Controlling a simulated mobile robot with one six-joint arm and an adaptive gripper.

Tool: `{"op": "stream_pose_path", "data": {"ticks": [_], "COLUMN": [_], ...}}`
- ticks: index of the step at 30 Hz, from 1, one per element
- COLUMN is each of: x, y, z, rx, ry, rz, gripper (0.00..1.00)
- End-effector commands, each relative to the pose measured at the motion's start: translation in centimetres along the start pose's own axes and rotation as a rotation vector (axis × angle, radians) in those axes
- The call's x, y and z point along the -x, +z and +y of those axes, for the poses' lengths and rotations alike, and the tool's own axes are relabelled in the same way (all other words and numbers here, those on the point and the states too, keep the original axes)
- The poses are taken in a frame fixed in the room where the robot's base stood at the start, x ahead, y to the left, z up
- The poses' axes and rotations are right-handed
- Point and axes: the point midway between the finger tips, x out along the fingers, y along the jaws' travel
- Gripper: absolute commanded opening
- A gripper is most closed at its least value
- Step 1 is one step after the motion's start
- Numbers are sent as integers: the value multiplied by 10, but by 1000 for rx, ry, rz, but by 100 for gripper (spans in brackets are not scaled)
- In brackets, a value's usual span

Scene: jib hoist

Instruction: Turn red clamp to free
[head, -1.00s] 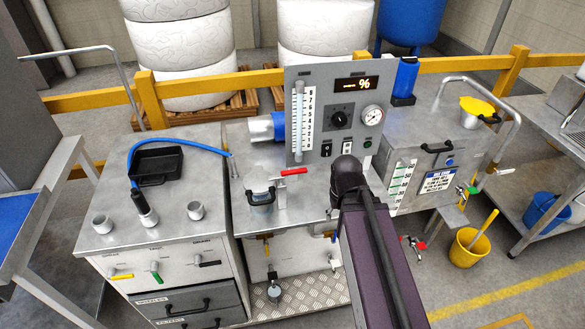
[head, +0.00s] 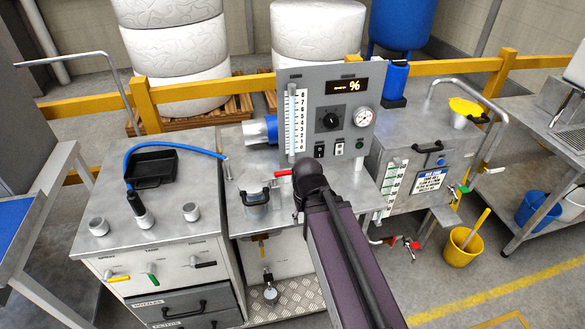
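A red clamp lever (head: 283,173) lies nearly level on the bench top, just in front of the grey gauge panel. Its left part shows in the head view; its right end is hidden behind the dark rounded joint of my arm. Left of and in front of it is a metal pot (head: 256,201) with a black handle. My gripper does not show; my arm reaches in from the lower right, and its dark joint covers the space beside the lever. I cannot tell whether anything touches the lever.
The gauge panel (head: 320,95) with knob and dial stands just behind the lever. A blue hose (head: 180,149) and black tray (head: 153,167) lie on the left cabinet. A red-handled valve (head: 414,246) sits low right, near a yellow bucket (head: 462,246).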

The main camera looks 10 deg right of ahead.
Motion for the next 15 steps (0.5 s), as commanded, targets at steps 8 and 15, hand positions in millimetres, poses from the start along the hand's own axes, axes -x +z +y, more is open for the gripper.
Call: {"op": "stream_pose_path", "data": {"ticks": [8,15], "x": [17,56], "y": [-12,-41], "z": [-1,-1], "rx": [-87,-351], "ry": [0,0], "rz": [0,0], "gripper": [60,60]}}
